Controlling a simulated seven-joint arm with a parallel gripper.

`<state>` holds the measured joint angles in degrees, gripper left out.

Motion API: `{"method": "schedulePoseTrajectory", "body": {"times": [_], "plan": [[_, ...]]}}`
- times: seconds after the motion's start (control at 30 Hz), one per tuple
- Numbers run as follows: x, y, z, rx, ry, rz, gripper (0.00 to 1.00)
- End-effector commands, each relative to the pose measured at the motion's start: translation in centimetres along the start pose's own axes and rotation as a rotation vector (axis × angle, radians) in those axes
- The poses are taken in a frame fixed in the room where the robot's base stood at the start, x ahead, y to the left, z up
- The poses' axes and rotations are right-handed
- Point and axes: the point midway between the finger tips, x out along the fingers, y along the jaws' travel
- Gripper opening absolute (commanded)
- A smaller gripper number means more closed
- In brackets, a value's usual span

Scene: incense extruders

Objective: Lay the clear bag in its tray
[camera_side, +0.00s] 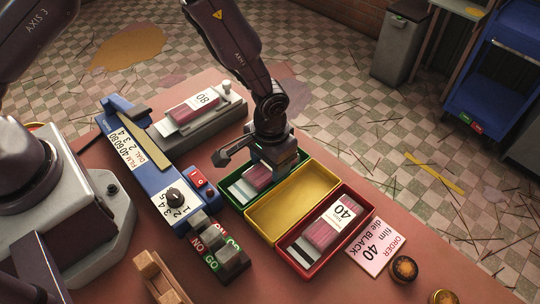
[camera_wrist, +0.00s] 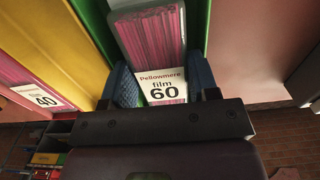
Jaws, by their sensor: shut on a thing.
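The clear bag of pink sticks (camera_wrist: 155,40), with a white label reading "Pellowmere film 60", is between the blue fingers of my gripper (camera_wrist: 165,88) in the wrist view. In the side view my gripper (camera_side: 270,157) reaches down over the green tray (camera_side: 232,199) and partly hides the bag (camera_side: 257,176). The bag is within the green tray's outline, lying along it. I cannot tell whether it touches the tray floor. The fingers are shut on the bag.
The yellow tray (camera_side: 290,204) beside it is empty. The red tray (camera_side: 285,252) holds a bag labelled 40 (camera_side: 324,232). A bag labelled 80 (camera_side: 195,107) lies on a grey device. A blue dial unit (camera_side: 160,179) stands left of the trays; an order card (camera_side: 374,246) lies right.

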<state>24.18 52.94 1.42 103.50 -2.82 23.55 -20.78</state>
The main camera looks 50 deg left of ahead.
Motion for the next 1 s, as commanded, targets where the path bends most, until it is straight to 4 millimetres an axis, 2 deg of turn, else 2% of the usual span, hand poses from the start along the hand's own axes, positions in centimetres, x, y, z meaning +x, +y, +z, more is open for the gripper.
{"method": "schedulePoseTrajectory", "body": {"times": [0.27, 0.3, 0.4, 1.0], "plan": [[0.10, 0.01, -0.02, 0.000, 0.001, 0.000, 0.30], [0.10, 0.01, -0.02, 0.000, 0.001, 0.000, 0.57], [0.10, 0.01, -0.01, 0.000, 0.000, 0.000, 0.78], [-0.05, -0.02, 0.01, 0.000, -0.001, 0.000, 0.78]]}}
